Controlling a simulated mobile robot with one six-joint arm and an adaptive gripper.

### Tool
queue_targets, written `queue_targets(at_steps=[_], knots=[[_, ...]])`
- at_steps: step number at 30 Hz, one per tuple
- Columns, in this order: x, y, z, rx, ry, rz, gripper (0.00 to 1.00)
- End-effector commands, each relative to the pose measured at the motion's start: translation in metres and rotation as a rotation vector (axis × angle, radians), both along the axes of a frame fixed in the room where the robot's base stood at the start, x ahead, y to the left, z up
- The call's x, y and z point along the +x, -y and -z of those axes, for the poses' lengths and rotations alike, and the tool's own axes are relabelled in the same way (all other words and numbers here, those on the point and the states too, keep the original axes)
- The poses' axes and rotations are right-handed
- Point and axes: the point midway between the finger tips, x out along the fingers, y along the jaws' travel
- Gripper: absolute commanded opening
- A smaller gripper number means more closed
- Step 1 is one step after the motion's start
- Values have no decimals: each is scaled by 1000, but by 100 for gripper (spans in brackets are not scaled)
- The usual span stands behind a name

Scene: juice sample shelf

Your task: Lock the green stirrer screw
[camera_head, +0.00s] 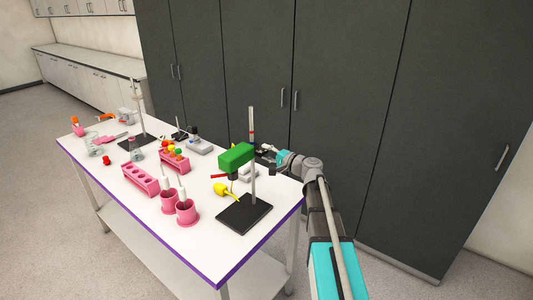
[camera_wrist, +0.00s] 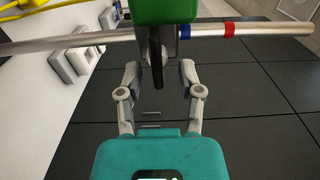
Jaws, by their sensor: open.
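The green stirrer (camera_head: 236,157) is mounted on an upright metal rod (camera_head: 252,135) rising from a black base (camera_head: 244,214) near the table's right end. In the wrist view its green body (camera_wrist: 167,10) is at the top edge, with the metal rod (camera_wrist: 262,30) running across the picture. A dark, thin knob (camera_wrist: 157,64), apparently the stirrer screw, hangs below the green body between my fingers. My gripper (camera_wrist: 164,72) is open, one finger on each side of the knob, with gaps visible. In the head view my gripper (camera_head: 266,152) is behind the stand, partly hidden.
The white table (camera_head: 142,217) also holds pink racks (camera_head: 140,179), pink cups (camera_head: 186,213), a yellow item (camera_head: 226,190) near the stand and a second rod stand (camera_head: 138,140). Dark cabinets (camera_head: 345,110) stand behind my arm. The rod has blue and red bands.

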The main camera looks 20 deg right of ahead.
Motion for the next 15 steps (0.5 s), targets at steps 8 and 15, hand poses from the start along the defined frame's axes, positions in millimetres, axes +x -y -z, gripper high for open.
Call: queue_targets(at_steps=[8, 15], knots=[[-19, 13, 0, 0, 0, 2, 48], [-50, 35, 0, 0, 0, 2, 48]])
